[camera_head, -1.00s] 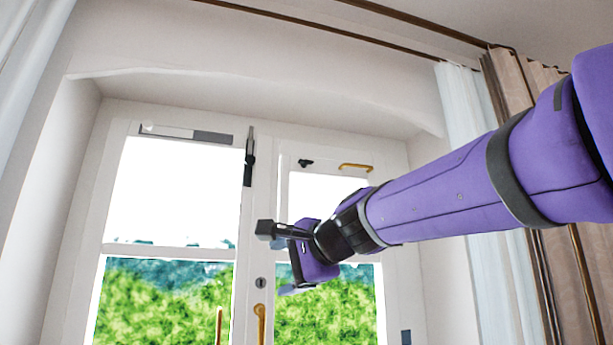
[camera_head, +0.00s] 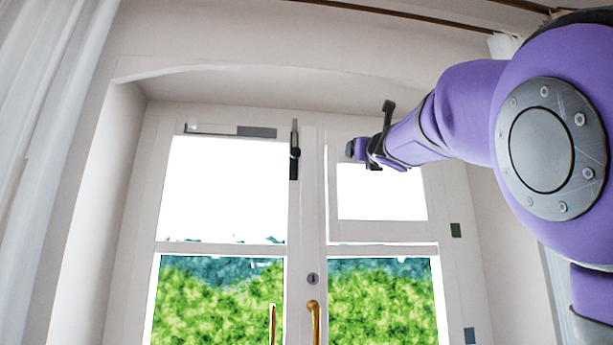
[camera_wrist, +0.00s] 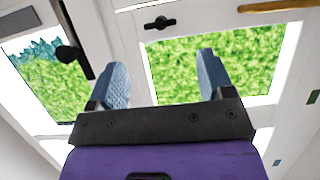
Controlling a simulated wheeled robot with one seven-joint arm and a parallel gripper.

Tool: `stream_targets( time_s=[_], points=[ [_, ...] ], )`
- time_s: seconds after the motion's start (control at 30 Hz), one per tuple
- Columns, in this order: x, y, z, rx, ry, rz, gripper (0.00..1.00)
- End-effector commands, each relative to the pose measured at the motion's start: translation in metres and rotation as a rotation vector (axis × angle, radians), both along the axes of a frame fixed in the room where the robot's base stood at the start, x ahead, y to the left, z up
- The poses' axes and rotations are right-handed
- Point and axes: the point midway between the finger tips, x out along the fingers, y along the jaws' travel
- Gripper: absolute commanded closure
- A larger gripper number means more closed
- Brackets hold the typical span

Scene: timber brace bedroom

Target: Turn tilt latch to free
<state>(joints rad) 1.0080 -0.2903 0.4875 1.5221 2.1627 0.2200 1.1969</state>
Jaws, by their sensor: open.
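A small black turn latch (camera_wrist: 160,23) sits on the white frame above the right window pane in the wrist view. It lies crosswise, roughly level. My gripper (camera_wrist: 163,62) is open, with its two blue-grey fingers apart and nothing between them. The latch appears beyond the fingertips, between them in picture width and above them; no contact shows. In the head view my gripper (camera_head: 358,150) is at the upper part of the right window sash (camera_head: 333,200), and my arm hides the latch there.
A brass handle (camera_wrist: 275,5) is right of the latch. A black vertical bolt (camera_head: 294,150), also in the wrist view (camera_wrist: 72,53), is on the left sash. Brass handles (camera_head: 314,320) stand lower at the middle. Curtains (camera_head: 50,130) hang at the sides.

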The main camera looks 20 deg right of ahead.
Motion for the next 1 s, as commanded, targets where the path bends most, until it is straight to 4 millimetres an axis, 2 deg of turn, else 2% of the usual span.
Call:
stream_targets(
  time_s=[0.2, 0.5, 0.7, 1.0],
  points=[
    [0.03, -0.011, 0.012, 0.001, 0.001, 0.0, 0.26],
    [0.063, -0.019, 0.026, -0.001, 0.003, -0.001, 0.26],
    [0.075, -0.022, 0.031, -0.003, 0.003, -0.001, 0.26],
    [0.079, -0.023, 0.034, -0.004, 0.002, 0.0, 0.26]
  ],
)
